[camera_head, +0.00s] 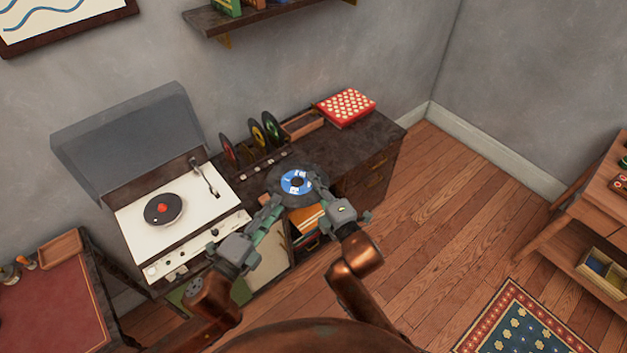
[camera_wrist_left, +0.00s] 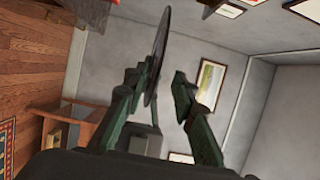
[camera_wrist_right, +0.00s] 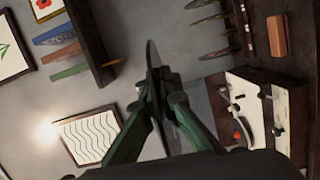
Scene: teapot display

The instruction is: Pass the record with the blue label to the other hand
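The record with the blue label (camera_head: 297,182) is black and held up in front of the cabinet. My right gripper (camera_head: 316,183) is shut on its rim; in the right wrist view the fingers (camera_wrist_right: 158,88) pinch the edge-on disc (camera_wrist_right: 152,58). My left gripper (camera_head: 273,205) is at the record's lower left side. In the left wrist view its fingers (camera_wrist_left: 157,85) are apart, with the edge-on record (camera_wrist_left: 161,50) between them, nearer the left finger. I cannot tell whether that finger touches it.
A turntable (camera_head: 200,215) with a red-label record (camera_head: 163,209) stands left, its lid raised. Several records stand in a rack (camera_head: 262,167) on the dark cabinet (camera_head: 372,148), beside a red patterned box (camera_head: 346,107). Open floor (camera_head: 430,220) lies right.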

